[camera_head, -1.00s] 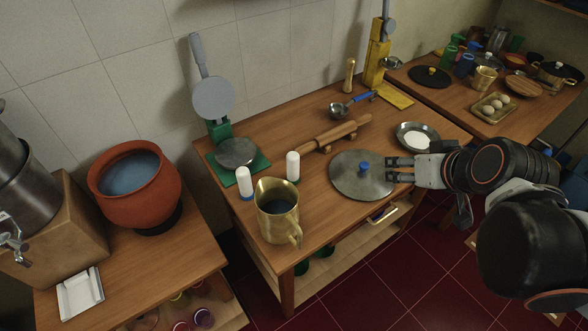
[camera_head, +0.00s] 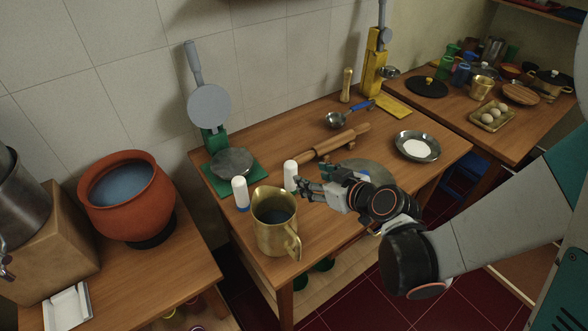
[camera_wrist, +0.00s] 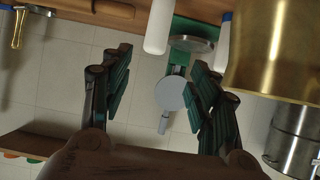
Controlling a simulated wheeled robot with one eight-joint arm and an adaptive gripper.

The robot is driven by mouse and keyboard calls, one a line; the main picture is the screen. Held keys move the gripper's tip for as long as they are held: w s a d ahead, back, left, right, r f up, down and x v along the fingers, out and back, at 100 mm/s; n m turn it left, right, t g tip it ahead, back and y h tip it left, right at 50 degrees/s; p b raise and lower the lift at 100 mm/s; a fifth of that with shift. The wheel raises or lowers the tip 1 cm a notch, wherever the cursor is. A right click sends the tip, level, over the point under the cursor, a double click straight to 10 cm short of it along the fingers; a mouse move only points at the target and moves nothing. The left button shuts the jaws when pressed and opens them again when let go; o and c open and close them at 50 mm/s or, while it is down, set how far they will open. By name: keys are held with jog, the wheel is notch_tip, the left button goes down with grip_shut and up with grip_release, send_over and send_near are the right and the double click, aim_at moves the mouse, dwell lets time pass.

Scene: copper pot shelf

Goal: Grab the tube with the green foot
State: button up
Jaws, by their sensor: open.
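Two white tubes stand near the front of the wooden table. The left tube (camera_head: 240,193) has a blue foot, also visible in the wrist view (camera_wrist: 223,45). The right tube (camera_head: 290,174) stands behind the brass jug; its foot colour cannot be made out, and no green foot shows clearly. My gripper (camera_head: 306,187) is open and empty, just right of the right tube. In the wrist view, that tube (camera_wrist: 158,27) shows upside down, roughly between the lines of my open fingers (camera_wrist: 160,58) and beyond their tips; its foot is out of frame.
The brass jug (camera_head: 268,236) stands close in front of the tubes. A green-based press (camera_head: 233,162) is behind them. A rolling pin (camera_head: 334,143), ladle (camera_head: 336,119) and metal plate (camera_head: 407,140) lie farther back. The round lid (camera_head: 372,168) is partly covered by my arm.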

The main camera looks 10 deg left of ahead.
aim_at(295, 168)
jog(key=b+x, duration=0.2)
jog(key=x, duration=0.6)
jog(key=shift+w+a, duration=0.1)
jog(key=shift+w, duration=0.05)
jog(key=x, duration=0.1)
jog(key=b+x, duration=0.1)
jog(key=x, duration=0.1)
jog(key=b+x, duration=0.1)
jog(key=shift+w+f, duration=0.15)
jog(key=shift+w, duration=0.3)
jog(key=shift+w+a+f+b, duration=0.15)
jog(key=shift+w+a+b, duration=0.1)
jog(key=shift+w+b, duration=0.05)
jog(key=shift+d, duration=0.1)
jog(key=shift+c, duration=0.2)
jog(key=c, duration=1.2)
